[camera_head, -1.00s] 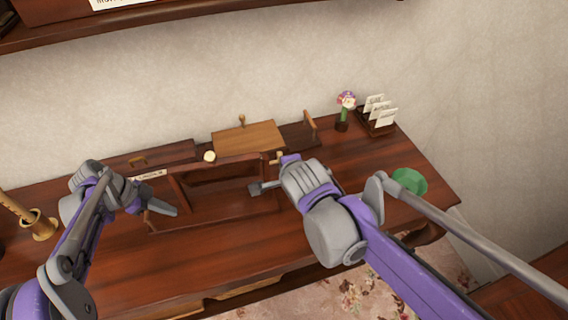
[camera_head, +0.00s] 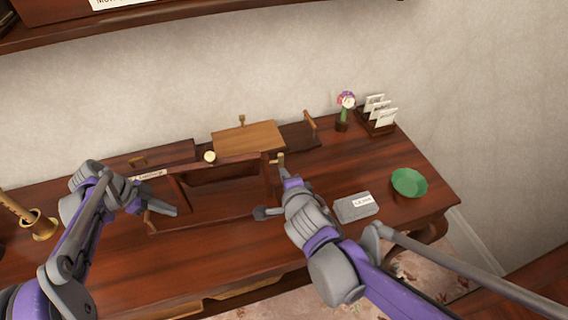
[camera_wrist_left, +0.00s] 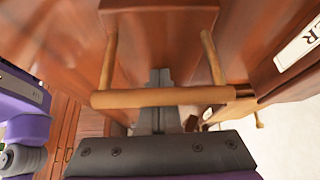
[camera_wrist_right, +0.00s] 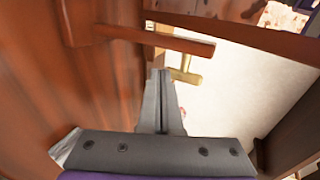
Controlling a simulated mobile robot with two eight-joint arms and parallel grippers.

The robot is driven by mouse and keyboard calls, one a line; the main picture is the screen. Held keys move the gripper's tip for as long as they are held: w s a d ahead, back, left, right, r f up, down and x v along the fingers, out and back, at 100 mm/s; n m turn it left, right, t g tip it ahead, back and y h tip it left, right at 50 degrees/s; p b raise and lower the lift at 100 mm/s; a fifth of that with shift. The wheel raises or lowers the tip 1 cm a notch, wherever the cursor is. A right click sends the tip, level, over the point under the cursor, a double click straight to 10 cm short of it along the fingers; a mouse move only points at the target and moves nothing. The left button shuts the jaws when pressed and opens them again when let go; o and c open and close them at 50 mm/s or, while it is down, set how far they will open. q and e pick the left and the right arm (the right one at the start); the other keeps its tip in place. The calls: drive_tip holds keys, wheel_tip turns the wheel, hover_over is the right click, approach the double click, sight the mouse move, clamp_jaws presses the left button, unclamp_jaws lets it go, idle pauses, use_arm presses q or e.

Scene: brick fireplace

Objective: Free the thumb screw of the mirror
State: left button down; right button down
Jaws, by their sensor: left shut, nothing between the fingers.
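The mirror (camera_head: 225,165) appears to be the dark wooden frame standing mid-desk; its glass is hard to make out. A brass thumb screw (camera_head: 280,158) sits at its right upright and also shows in the right wrist view (camera_wrist_right: 185,75), beyond my fingertips. My left gripper (camera_head: 174,211) is shut and empty at the frame's lower left. In the left wrist view, a wooden handle bar (camera_wrist_left: 165,97) crosses in front of its fingers.
A grey labelled box (camera_head: 352,208) and a green bowl (camera_head: 409,182) stand on the right of the desk. A flower vase (camera_head: 343,118) and letter rack (camera_head: 374,124) stand at the back right. A brass holder (camera_head: 40,226) is at the left. The front middle of the desk is clear.

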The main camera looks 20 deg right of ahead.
use_arm(q)
drive_tip(key=shift+f, duration=0.1)
idle(0.7)
use_arm(e)
drive_tip(key=shift+r, duration=0.75)
drive_tip(key=s+a, duration=0.1)
drive_tip(key=s, duration=1.3)
drive_tip(key=shift+a, duration=0.1)
drive_tip(key=shift+r, duration=0.1)
